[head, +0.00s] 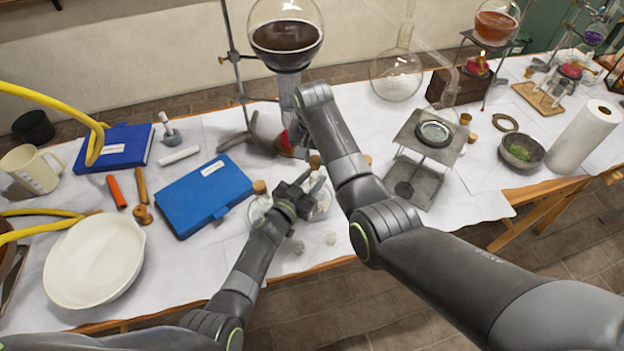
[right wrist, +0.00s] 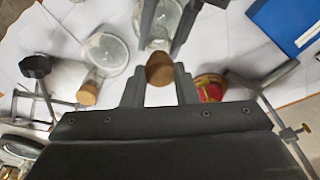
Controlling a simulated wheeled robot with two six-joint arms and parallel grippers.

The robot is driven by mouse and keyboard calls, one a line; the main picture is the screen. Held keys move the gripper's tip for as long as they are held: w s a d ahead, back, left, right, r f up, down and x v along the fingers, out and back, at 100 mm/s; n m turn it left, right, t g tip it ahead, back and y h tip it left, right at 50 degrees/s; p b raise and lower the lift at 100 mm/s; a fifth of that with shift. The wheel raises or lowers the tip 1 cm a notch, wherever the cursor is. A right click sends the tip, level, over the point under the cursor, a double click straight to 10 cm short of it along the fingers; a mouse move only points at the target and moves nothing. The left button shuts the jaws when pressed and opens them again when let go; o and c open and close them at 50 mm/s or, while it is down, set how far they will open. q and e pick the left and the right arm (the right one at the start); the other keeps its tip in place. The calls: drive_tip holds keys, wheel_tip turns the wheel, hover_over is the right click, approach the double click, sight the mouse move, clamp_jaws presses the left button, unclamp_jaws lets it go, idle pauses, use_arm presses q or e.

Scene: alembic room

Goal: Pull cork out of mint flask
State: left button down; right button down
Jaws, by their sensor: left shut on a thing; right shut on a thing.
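A brown cork (right wrist: 160,70) sits between the fingertips of my right gripper (right wrist: 159,88), which is shut on it. Right behind the cork in the right wrist view is a clear glass flask (right wrist: 160,27), held between the dark fingers of my left gripper; I take it for the mint flask, though its contents are hard to make out. In the head view my left gripper (head: 303,190) is at the table's front, shut on this flask. The right arm hides part of the right gripper. I cannot tell whether the cork is still seated in the neck.
Another corked flask (right wrist: 106,54) lies close by. A blue book (head: 205,193) and a white bowl (head: 94,262) are on the left. A large round flask of dark liquid (head: 286,40) stands behind, and a metal tripod stand (head: 425,140) is right of my right arm.

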sight(316, 158)
drive_tip(key=shift+r, duration=0.5)
use_arm(q)
drive_tip(key=c, duration=1)
unclamp_jaws()
drive_tip(key=shift+o, duration=0.2)
drive_tip(key=shift+s+a, duration=0.1)
drive_tip(key=shift+s, duration=0.05)
drive_tip(key=shift+s+a+p, duration=0.2)
drive_tip(key=shift+s+p, duration=0.1)
use_arm(e)
drive_tip(key=shift+r, duration=0.25)
use_arm(q)
drive_tip(key=p+v, duration=0.2)
drive_tip(key=v, duration=0.9)
use_arm(e)
wheel_tip(316, 158, up, 2)
drive_tip(key=shift+r, duration=0.15)
wheel_tip(316, 158, up, 4)
drive_tip(key=p, duration=0.5)
use_arm(q)
wheel_tip(316, 158, up, 5)
drive_tip(key=shift+f, duration=0.1)
